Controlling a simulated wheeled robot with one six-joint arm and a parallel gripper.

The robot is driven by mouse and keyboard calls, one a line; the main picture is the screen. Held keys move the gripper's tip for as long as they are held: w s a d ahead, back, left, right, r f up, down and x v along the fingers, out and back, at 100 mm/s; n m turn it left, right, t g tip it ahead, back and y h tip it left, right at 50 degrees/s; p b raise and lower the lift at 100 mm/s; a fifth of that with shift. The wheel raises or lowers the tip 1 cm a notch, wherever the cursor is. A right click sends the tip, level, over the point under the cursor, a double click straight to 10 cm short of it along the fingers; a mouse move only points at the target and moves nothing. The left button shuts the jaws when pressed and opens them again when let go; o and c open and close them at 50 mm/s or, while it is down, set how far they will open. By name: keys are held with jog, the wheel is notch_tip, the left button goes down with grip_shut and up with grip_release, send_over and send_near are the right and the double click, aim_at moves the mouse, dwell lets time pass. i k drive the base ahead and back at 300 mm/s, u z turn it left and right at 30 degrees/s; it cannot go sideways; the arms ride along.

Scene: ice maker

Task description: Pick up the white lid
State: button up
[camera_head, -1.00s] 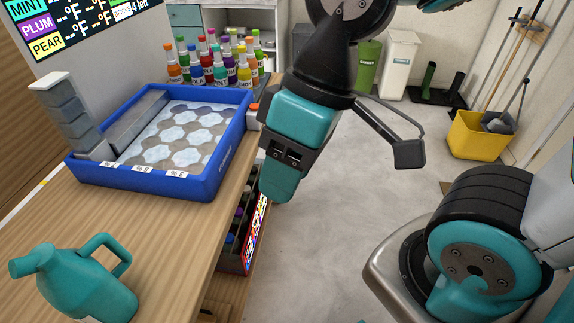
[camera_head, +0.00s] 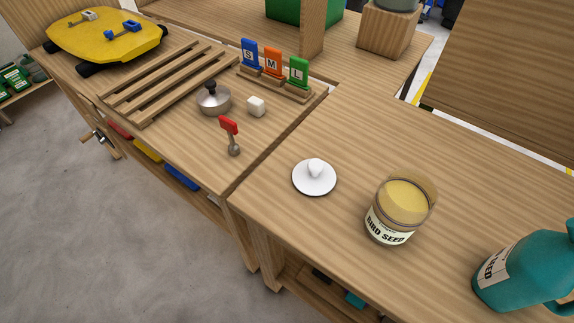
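The white lid (camera_head: 314,178) is a round disc with a small knob on top. It lies flat, knob up, on the wooden table, left of a glass jar of bird seed (camera_head: 394,218). The jar is open at the top and filled with tan seed. Nothing touches the lid. My gripper is not in view now.
A teal jug (camera_head: 528,270) stands at the right edge. Table around the lid is clear.

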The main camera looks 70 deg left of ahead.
aim_at(314, 177)
jog(key=u, duration=2)
